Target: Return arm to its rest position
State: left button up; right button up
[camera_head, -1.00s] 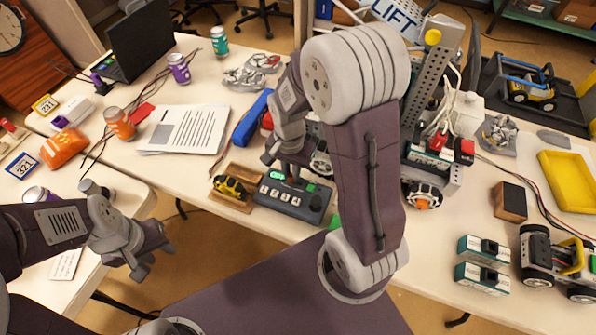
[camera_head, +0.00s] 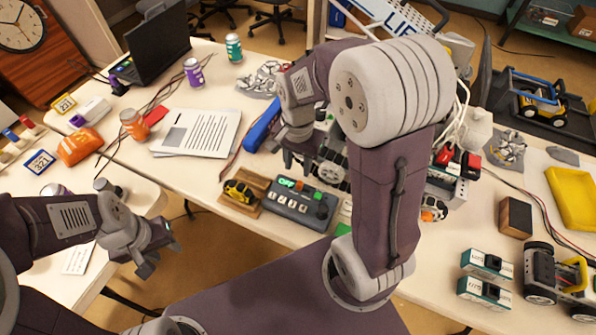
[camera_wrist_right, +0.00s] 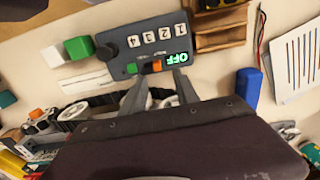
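My right arm rises from the right of my base and bends over the table. My right gripper (camera_head: 298,160) is at its end, pointing down behind the control box (camera_head: 303,202). In the right wrist view the fingers (camera_wrist_right: 160,98) are spread apart with nothing between them, beside the box's green OFF display and orange switch. The box (camera_wrist_right: 150,40) has buttons numbered 1 to 4 and a dark knob. My left gripper (camera_head: 153,262) hangs at the left, over the floor gap beside the side table. Its fingers look apart and empty.
A yellow toy car sits in a wooden holder (camera_head: 248,190) beside the box. A blue object (camera_head: 263,122) and papers (camera_head: 198,131) lie to the left. A wheeled robot (camera_head: 435,208) stands behind my right arm. Two teal-and-white boxes (camera_head: 486,264) are at right.

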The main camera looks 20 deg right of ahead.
jog(key=shift+r, duration=0.85)
jog(key=s+a+r+n+t+p, duration=0.1)
jog(key=s+n+p, duration=0.5)
jog(key=n, duration=0.3)
jog(key=shift+s+n, duration=0.25)
jog(key=shift+n, duration=0.15)
jog(key=shift+s+r, duration=0.15)
